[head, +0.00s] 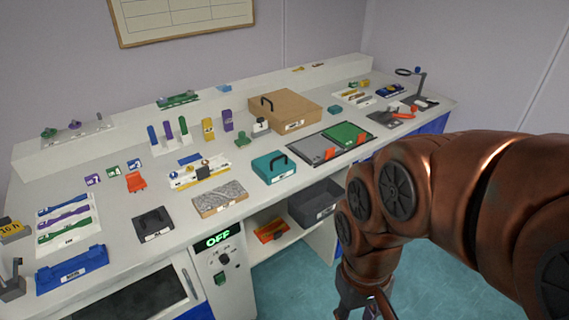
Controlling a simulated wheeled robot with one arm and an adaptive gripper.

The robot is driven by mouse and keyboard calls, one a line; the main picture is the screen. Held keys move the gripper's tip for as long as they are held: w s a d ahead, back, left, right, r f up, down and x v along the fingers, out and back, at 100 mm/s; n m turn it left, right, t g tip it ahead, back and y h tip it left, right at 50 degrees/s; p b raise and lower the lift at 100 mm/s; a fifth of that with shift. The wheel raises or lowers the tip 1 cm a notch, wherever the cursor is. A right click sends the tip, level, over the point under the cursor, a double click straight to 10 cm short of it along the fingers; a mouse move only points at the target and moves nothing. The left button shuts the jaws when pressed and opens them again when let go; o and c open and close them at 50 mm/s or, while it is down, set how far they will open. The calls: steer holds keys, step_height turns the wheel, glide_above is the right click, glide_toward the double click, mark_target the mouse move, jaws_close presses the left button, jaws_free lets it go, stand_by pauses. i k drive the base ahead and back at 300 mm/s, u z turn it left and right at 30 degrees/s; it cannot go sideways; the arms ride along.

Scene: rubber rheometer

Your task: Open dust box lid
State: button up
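Two closed boxes with black handles stand on the white bench, and their labels are too small to read, so I cannot tell which is the dust box. One is a teal box (278,175) near the front edge. The other is a larger tan box (298,107) farther back. Both lids look shut. My gripper (364,312) is at the bottom edge, in front of the bench and below its top, away from both boxes. It is partly cut off, and its fingertips are not clear.
A dark grey bin (312,205) and an orange tray (270,231) sit on the shelf under the bench. A grey and green panel (318,150) lies right of the teal box. A control panel reading OFF (218,239) is on the front. Floor (290,285) is clear.

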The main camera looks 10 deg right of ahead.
mark_target(271, 165)
steer(key=z, duration=0.55)
steer(key=i, duration=0.5)
steer(key=u, duration=1.9)
